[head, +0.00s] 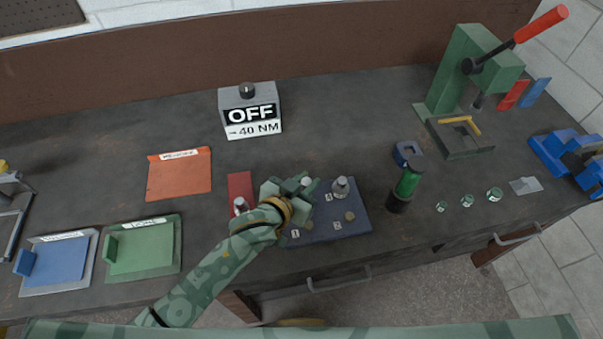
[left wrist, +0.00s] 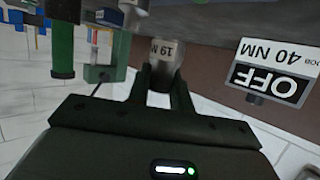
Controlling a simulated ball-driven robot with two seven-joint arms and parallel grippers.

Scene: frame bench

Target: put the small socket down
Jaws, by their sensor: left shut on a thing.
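My left gripper (head: 307,184) is over the left back part of the blue board (head: 343,228). It is shut on a grey metal socket (left wrist: 163,52), which shows between its fingers in the left wrist view with a label reading "19 M". In the head view the fingers hide most of this socket, and I cannot tell whether it touches the board. Another metal socket (head: 341,188) stands upright on the board, just right of the gripper. My right gripper is not in view.
A red strip (head: 239,182) with a metal piece (head: 240,205) lies left of the gripper. A grey box reading "OFF 40 NM" (head: 248,105) stands behind. A green-handled tool (head: 409,180) stands right of the board. The bench between box and board is clear.

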